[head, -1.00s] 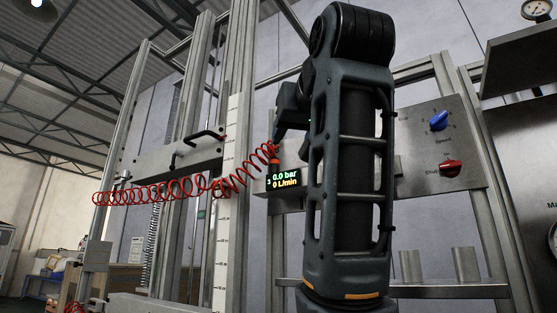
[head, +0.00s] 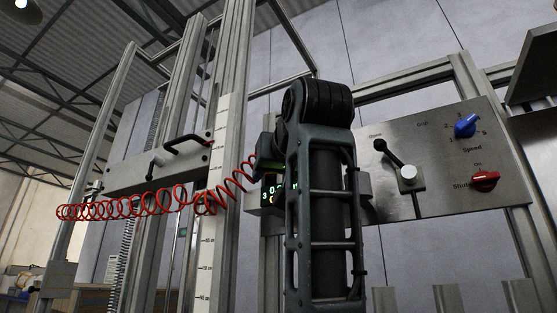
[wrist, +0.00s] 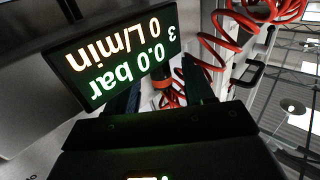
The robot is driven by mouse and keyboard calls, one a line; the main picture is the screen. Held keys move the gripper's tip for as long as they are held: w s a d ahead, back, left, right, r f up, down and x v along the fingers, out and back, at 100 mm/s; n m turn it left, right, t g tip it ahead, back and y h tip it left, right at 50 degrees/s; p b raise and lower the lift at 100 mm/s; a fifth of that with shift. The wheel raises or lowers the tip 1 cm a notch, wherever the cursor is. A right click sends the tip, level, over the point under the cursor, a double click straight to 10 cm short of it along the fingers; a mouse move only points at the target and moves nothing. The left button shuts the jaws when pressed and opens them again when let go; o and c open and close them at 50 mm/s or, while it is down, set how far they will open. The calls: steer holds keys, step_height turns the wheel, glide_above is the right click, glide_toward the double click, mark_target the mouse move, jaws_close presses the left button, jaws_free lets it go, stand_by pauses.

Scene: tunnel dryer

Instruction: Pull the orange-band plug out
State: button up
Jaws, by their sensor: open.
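The orange-band plug (wrist: 168,98) shows in the wrist view, dark with an orange-red band, just beside the lit display (wrist: 115,58). My gripper (wrist: 160,88) is open, with one dark finger on each side of the plug; I cannot tell whether either finger touches it. A red coiled hose (wrist: 228,45) lies to the right of the plug in the wrist view. In the head view the hose (head: 130,207) stretches left from near the display (head: 271,190), which is partly covered by my arm. The plug is hidden there.
A panel (head: 440,140) with a black lever (head: 396,160), blue speed knob (head: 465,125) and red knob (head: 485,181) is right of my arm. A metal upright with a white scale (head: 215,150) and a crossbar with a black handle (head: 187,143) are left.

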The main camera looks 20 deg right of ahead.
steer(key=shift+w+d, duration=0.2)
steer(key=shift+w, duration=1)
steer(key=shift+c, duration=0.4)
jaws_close()
